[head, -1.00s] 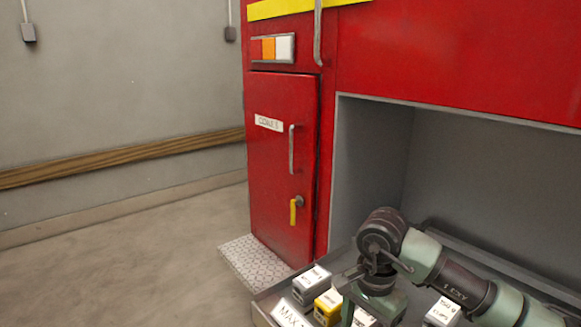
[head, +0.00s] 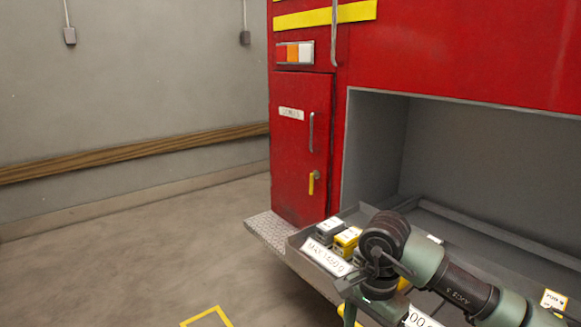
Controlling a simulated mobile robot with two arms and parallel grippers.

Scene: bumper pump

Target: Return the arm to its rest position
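My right arm (head: 450,285) comes in from the lower right and reaches across the front of the grey tray (head: 290,243) in the truck's open bay. Its dark wrist joint bends downward, and my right gripper (head: 352,300) hangs at the bottom of the picture in front of the tray edge. Its fingertips are not clearly visible, so I cannot tell whether it is open or holds anything. My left gripper is not in view.
A labelled item (head: 553,301) is at far right. The red cabinet door (head: 302,150) is shut. Floor at left is clear, with yellow marking (head: 208,316).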

